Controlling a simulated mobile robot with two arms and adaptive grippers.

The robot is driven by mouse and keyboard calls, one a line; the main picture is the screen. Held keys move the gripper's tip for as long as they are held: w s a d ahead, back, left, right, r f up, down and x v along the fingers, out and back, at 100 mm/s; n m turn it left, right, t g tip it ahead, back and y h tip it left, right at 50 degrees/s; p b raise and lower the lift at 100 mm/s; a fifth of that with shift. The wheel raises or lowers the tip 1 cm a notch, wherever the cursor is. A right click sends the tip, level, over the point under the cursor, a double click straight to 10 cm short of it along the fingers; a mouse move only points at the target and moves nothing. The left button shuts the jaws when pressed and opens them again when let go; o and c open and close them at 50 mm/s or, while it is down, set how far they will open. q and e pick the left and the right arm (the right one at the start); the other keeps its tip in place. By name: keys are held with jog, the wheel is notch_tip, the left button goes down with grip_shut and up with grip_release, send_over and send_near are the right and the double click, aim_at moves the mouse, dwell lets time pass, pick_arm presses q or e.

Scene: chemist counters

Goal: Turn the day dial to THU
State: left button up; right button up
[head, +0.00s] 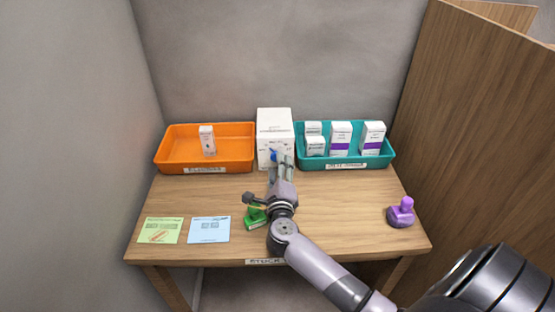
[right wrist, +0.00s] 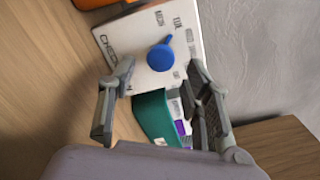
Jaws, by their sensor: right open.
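The white box with the day dial (head: 274,124) stands at the back of the table between two trays. Its blue dial (right wrist: 160,57) shows in the right wrist view, with small day labels around it on the white face (right wrist: 118,45). The dial's pointer is toward the labels at the top, roughly at TUE; the labels are small and blurred. My right gripper (head: 281,160) is in front of the box and partly hides its face and the dial. In the right wrist view its open fingers (right wrist: 160,75) frame the dial from both sides, not closed on it. My left gripper is out of view.
An orange tray (head: 180,163) with one small box (head: 207,140) is at left. A teal tray (head: 380,160) with several boxes is at right. A green stamp-like object (head: 254,221), green card (head: 160,230), blue card (head: 209,230) and purple stamp-like object (head: 401,213) are nearer the front.

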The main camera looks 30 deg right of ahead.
jog(key=shift+x, duration=1.9)
jog(key=shift+s, duration=0.1)
jog(key=shift+c, duration=0.5)
grip_shut()
